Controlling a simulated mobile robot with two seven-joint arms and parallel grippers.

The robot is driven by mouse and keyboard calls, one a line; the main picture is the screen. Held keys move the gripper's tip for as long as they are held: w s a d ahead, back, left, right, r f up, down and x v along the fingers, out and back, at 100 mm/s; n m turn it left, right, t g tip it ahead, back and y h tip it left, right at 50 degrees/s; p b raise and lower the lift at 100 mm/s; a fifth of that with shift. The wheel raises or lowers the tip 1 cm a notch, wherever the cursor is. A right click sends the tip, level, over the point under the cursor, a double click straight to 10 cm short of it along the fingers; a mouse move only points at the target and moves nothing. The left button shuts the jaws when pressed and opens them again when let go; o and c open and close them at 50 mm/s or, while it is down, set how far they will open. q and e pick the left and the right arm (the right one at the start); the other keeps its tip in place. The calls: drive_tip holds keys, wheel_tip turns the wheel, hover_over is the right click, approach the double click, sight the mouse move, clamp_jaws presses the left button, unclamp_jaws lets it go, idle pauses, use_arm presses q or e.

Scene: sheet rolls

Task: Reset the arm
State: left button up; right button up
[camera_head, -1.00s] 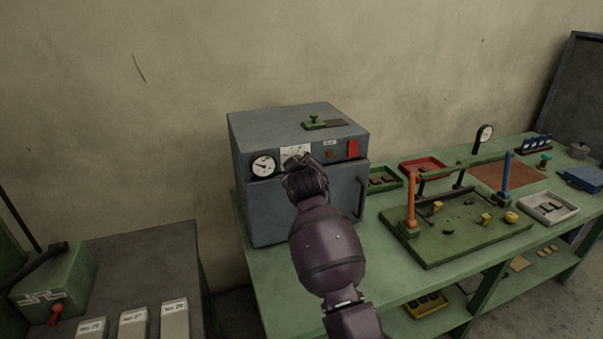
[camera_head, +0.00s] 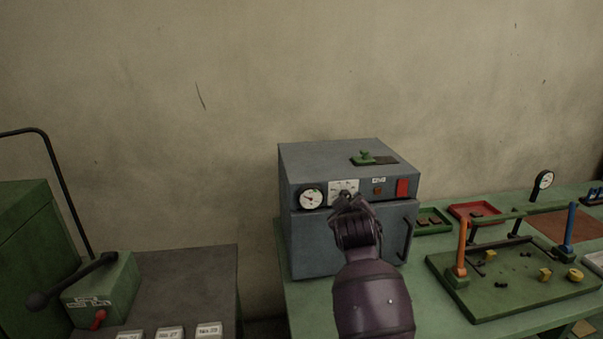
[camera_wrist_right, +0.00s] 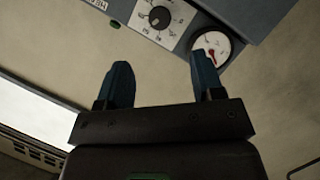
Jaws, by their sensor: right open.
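My right arm, dark purple, reaches up to the front of a grey cabinet (camera_head: 325,245). My right gripper (camera_head: 350,200) is in front of the cabinet's control strip, just below the white dial plate (camera_head: 338,186). In the right wrist view my right gripper (camera_wrist_right: 160,75) is open, with two dark blue fingers apart and nothing between them. The black knob on its white dial (camera_wrist_right: 160,17) lies beyond the fingertips, and a round gauge (camera_wrist_right: 211,48) is near the right fingertip. The gap to the panel is hard to judge. My left gripper is not in view.
A green bench (camera_head: 290,325) carries the cabinet, a green tray with orange and blue posts (camera_head: 461,250), and a red tray (camera_head: 489,207). At left stand a green box with a black lever (camera_head: 95,285) and numbered blocks (camera_head: 208,331). The wall behind is bare.

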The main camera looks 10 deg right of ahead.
wheel_tip(320, 180, up, 4)
drive_tip(key=a+m+t+y, duration=0.2)
drive_tip(key=t, duration=0.1)
drive_tip(key=s+d+f+m+g, duration=0.1)
drive_tip(key=s+d+f, duration=0.3)
drive_tip(key=s+f, duration=1.3)
drive_tip(key=s+d+f+m+g+y, duration=0.1)
drive_tip(key=s+d+f+g, duration=0.3)
drive_tip(key=s+f, duration=1.3)
drive_tip(key=s+d, duration=0.1)
drive_tip(key=s, duration=0.3)
drive_tip(key=shift+m+g+b, duration=0.3)
drive_tip(key=shift+m+b, duration=0.1)
drive_tip(key=shift+d, duration=0.1)
